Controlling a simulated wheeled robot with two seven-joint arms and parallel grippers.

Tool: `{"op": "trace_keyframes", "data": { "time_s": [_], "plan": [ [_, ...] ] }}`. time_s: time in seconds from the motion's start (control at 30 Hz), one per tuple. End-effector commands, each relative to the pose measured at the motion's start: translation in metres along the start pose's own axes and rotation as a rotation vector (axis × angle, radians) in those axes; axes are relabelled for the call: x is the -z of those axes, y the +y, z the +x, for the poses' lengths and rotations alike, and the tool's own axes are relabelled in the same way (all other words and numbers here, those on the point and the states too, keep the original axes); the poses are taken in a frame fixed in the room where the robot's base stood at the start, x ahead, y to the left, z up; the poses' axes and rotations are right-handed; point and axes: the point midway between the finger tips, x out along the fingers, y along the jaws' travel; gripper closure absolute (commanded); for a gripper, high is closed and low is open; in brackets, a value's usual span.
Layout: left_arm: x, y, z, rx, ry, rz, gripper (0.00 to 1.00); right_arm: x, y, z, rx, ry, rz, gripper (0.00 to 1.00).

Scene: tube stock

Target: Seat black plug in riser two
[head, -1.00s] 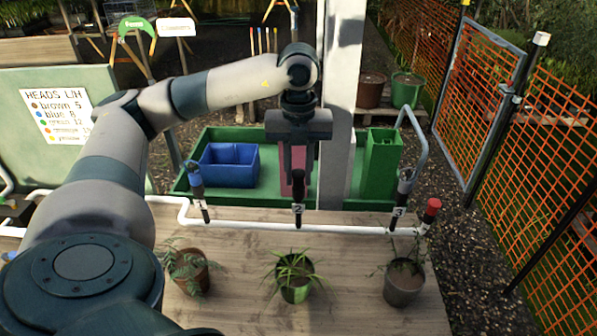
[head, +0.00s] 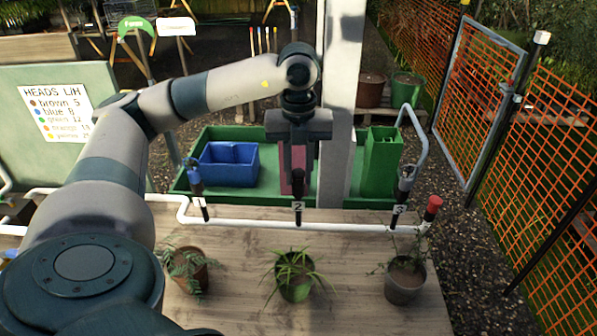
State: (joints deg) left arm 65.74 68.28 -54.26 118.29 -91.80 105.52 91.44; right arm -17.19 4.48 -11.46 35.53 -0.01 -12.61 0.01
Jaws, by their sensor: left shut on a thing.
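My left gripper (head: 298,166) points down over the middle riser, riser two (head: 298,217), which carries a "2" tag. It is shut on the black plug (head: 298,184), which is upright and in line with the riser. The plug's lower end meets the top of the riser near the tag. I cannot tell how deep it sits. The gripper's fingertips are dark and partly merge with the plug. My right gripper is not in view.
Riser one (head: 204,209) with a blue-topped head stands left, riser three (head: 394,214) right. A white pipe (head: 250,223) joins them, with a red cap (head: 433,204) at its right end. Behind stand a blue bin (head: 229,172), a green bin (head: 382,155) and a white post (head: 340,110). Potted plants (head: 295,288) stand in front.

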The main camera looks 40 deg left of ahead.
Motion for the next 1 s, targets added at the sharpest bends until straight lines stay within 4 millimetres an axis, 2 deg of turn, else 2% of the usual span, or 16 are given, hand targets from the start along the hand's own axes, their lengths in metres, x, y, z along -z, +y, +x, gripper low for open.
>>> {"op": "trace_keyframes", "data": {
  "time_s": [0.33, 0.37, 0.4, 0.43, 0.83, 1.0],
  "plan": [
    [0.001, 0.0, 0.002, -0.004, 0.004, 0.002, 0.97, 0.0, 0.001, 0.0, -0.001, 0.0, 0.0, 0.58],
    [0.001, 0.0, 0.002, -0.004, 0.004, 0.002, 0.7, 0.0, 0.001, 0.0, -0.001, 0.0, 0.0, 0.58],
    [0.001, 0.0, 0.002, -0.004, 0.004, 0.002, 0.6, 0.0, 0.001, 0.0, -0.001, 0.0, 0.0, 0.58],
    [0.001, 0.0, 0.002, -0.004, 0.004, 0.002, 0.55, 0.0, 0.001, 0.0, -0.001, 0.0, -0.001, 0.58],
    [0.0, 0.0, -0.001, -0.001, 0.002, 0.001, 0.55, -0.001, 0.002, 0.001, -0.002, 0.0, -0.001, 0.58],
    [0.0, -0.001, -0.013, 0.0, 0.001, 0.001, 0.55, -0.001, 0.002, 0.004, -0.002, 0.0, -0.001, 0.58]
  ]
}}
